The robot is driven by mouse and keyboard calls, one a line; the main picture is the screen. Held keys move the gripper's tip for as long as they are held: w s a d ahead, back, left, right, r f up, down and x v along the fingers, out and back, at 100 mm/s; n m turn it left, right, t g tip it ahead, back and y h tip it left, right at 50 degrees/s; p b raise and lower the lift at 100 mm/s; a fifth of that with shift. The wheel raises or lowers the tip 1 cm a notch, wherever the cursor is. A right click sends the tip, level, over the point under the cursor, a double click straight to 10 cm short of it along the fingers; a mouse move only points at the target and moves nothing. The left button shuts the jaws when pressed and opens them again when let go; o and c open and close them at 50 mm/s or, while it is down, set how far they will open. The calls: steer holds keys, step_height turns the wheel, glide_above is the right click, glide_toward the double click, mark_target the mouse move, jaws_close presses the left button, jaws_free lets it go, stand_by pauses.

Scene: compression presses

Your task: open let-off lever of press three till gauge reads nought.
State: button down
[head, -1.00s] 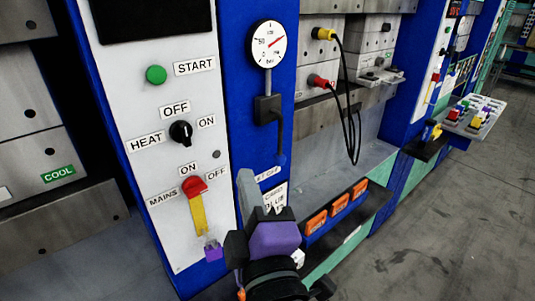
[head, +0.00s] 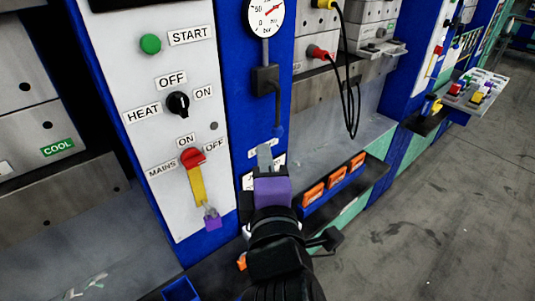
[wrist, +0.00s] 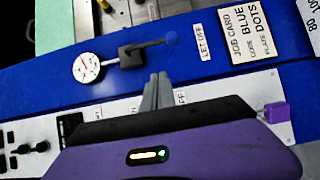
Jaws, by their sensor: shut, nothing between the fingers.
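The let-off lever (head: 277,108) hangs down from a black block (head: 265,80) on the blue post and ends in a blue knob (head: 279,131). In the wrist view the lever (wrist: 150,44) reaches right to its knob (wrist: 172,37), beside a LET OFF label (wrist: 204,42). The round white gauge (head: 265,14) is above the block, its top cut off in the head view; its red needle points up and right, off nought. It also shows in the wrist view (wrist: 87,68). My gripper (head: 264,147) is shut and empty, just below the knob and apart from it. No press number is legible.
Left of the post, a white panel carries a red and yellow mains lever (head: 195,178) with a purple padlock (head: 211,217). A job card (wrist: 250,40) is below the lever. Orange items (head: 335,178) stand in a blue rack at right. Cables (head: 350,100) hang nearby.

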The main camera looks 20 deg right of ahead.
mark_target(274, 127)
steer(key=shift+w+d+p, duration=0.4)
steer(key=shift+w+d, duration=0.5)
steer(key=shift+w, duration=0.55)
steer(key=shift+w+d+p, duration=0.45)
steer(key=shift+w+d, duration=0.45)
steer(key=shift+w, duration=0.55)
steer(key=shift+w+d+p, duration=0.4)
steer(key=shift+w+d, duration=0.5)
steer(key=shift+w, duration=0.55)
